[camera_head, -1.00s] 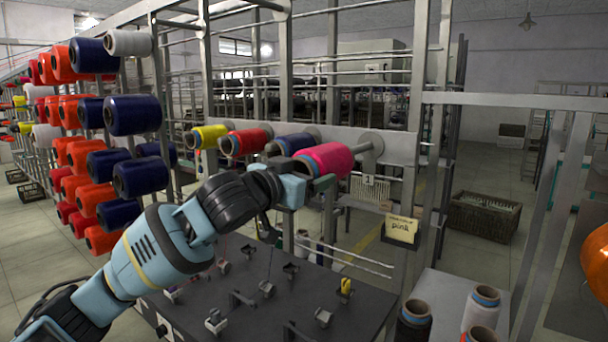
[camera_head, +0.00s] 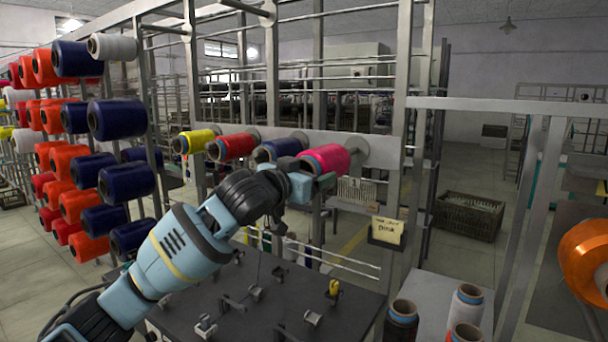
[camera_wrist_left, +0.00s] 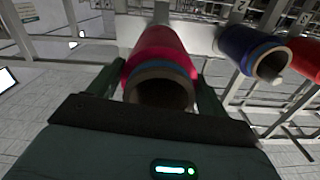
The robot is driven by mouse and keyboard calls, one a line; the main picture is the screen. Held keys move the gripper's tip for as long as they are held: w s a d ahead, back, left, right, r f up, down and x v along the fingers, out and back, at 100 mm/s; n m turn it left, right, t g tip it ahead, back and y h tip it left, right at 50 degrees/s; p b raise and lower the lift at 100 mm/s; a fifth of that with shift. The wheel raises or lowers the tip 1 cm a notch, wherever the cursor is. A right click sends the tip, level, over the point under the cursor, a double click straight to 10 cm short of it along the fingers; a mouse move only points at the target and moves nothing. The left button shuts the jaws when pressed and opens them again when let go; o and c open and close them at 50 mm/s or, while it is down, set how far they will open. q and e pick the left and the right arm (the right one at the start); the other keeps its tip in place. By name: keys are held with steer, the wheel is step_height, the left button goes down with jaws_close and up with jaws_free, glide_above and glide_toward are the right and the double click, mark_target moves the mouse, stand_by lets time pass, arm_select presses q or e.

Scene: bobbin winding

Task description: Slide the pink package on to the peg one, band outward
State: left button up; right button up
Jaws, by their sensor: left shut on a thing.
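The pink package (camera_head: 330,159) is at the right end of the peg row, in line with peg one (camera_head: 356,148), and its far end is close to the rail. Its blue band is on the near end, facing outward, and shows in the wrist view on the package (camera_wrist_left: 158,50). My left gripper (camera_head: 308,178) is shut on the package, with one finger on each side of it (camera_wrist_left: 158,82) in the wrist view. The package hides most of the peg, so how deep the peg sits inside it cannot be seen. My right gripper is out of view.
Dark blue (camera_head: 280,148), red (camera_head: 232,146) and yellow (camera_head: 195,140) packages sit on the pegs to the left. A yellow note reading "pink" (camera_head: 387,232) hangs at the right. A dark table (camera_head: 270,310) lies below, and several spools stand at the lower right.

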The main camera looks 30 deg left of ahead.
arm_select(q)
steer(key=shift+w+r, duration=0.1)
stand_by(0.3)
steer(key=shift+w+d, duration=0.2)
steer(key=shift+w, duration=1.25)
steer(key=shift+w+d, duration=0.2)
steer(key=shift+w, duration=1.25)
steer(key=shift+w+d, duration=0.2)
steer(key=shift+w, duration=1.55)
steer(key=shift+f, duration=0.5)
steer(key=o, duration=1.4)
steer(key=shift+o, duration=0.3)
steer(key=shift+f, duration=0.1)
